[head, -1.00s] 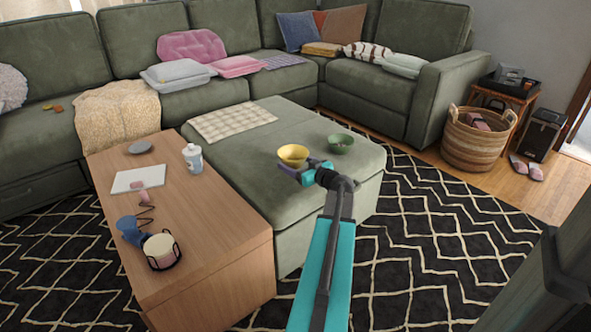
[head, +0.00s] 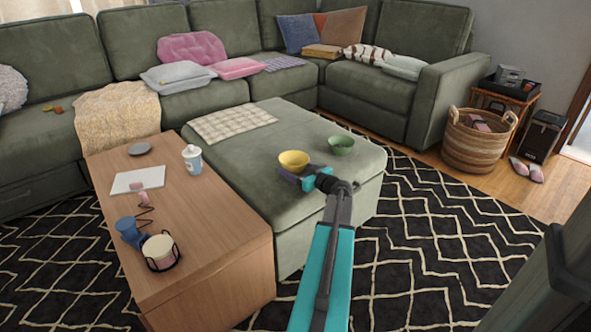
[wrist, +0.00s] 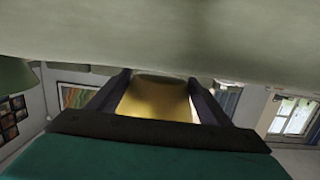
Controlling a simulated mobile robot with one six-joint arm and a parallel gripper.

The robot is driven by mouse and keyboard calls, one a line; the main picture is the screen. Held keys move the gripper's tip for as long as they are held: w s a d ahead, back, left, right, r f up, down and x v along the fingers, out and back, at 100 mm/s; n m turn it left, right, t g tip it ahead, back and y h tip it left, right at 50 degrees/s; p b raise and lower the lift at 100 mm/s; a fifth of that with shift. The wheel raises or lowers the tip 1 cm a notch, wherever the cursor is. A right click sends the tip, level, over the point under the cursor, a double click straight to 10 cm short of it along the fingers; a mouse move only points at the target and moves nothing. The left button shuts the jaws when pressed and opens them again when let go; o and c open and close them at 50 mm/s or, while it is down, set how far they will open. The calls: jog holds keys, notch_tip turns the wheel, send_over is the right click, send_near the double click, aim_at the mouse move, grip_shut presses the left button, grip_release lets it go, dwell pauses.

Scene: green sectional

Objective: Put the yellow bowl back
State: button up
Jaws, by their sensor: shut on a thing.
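The yellow bowl (head: 294,160) is at the right part of the green ottoman, upright, left of the green bowl (head: 341,145). My gripper (head: 291,175) is shut on its near side. In the wrist view the yellow bowl (wrist: 158,98) sits between my two dark fingers, close to the pale ottoman surface (wrist: 160,35) that fills the top of that view. I cannot tell whether the bowl's base touches the ottoman. A green curved shape at the left edge of the wrist view looks like the green bowl (wrist: 14,76).
The ottoman (head: 235,165) has clear room around the bowls and a checkered cloth (head: 232,122) at its far left. A wooden table (head: 205,235) stands to its left, bearing a lidded cup (head: 193,160), papers and a candle holder. A woven basket (head: 475,142) stands at the right.

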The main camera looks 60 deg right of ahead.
aim_at(301, 171)
jog(key=shift+f+p, duration=0.55)
dwell(0.4)
jog(key=o, duration=1.3)
jog(key=shift+c, duration=0.2)
jog(key=shift+f, duration=0.1)
jog(key=shift+f+b, duration=0.1)
jog(key=shift+b, duration=0.3)
jog(key=shift+r+b, duration=0.35)
jog(key=shift+b, duration=1.05)
jog(key=shift+s+a+r, duration=0.1)
jog(key=shift+s+r, duration=0.15)
jog(key=shift+r, duration=0.05)
jog(key=shift+p+v, duration=1.35)
jog(key=shift+v, duration=0.3)
jog(key=p+v, duration=0.3)
jog(key=v, duration=0.7)
